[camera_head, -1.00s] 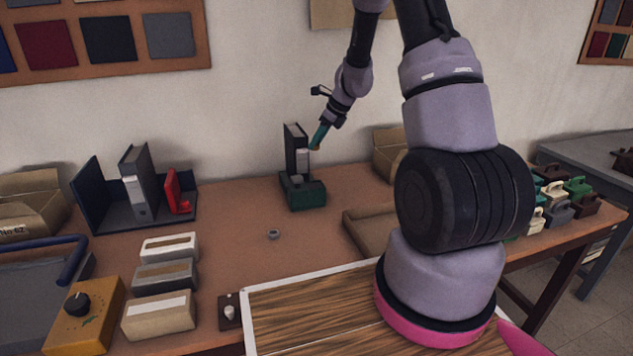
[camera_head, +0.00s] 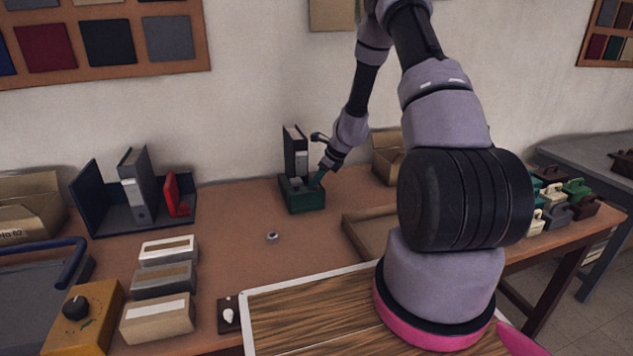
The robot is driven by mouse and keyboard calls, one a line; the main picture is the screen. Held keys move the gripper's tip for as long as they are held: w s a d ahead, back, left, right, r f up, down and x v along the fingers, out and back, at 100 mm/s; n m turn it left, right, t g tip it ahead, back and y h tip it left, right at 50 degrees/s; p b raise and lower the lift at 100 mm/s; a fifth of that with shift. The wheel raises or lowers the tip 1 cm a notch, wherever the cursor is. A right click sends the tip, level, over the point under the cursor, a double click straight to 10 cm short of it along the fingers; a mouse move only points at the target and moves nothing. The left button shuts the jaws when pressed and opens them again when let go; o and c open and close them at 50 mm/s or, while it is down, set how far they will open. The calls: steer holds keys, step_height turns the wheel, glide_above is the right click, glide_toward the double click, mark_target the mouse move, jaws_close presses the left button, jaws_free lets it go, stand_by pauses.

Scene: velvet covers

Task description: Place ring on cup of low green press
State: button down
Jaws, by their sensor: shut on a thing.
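The low green press (camera_head: 303,205) stands on the table near the wall, with a dark upright column and a grey block on it.
A small grey ring-like piece (camera_head: 272,237) lies on bare table before the press. An open brown tray (camera_head: 362,232) is right of it. Several small boxes (camera_head: 165,281) and a dark folder stand (camera_head: 98,203) are at left.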

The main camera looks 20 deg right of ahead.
steer(key=shift+f, duration=0.1)
steer(key=c, duration=0.8)
jaws_free()
steer(key=shift+o, duration=0.2)
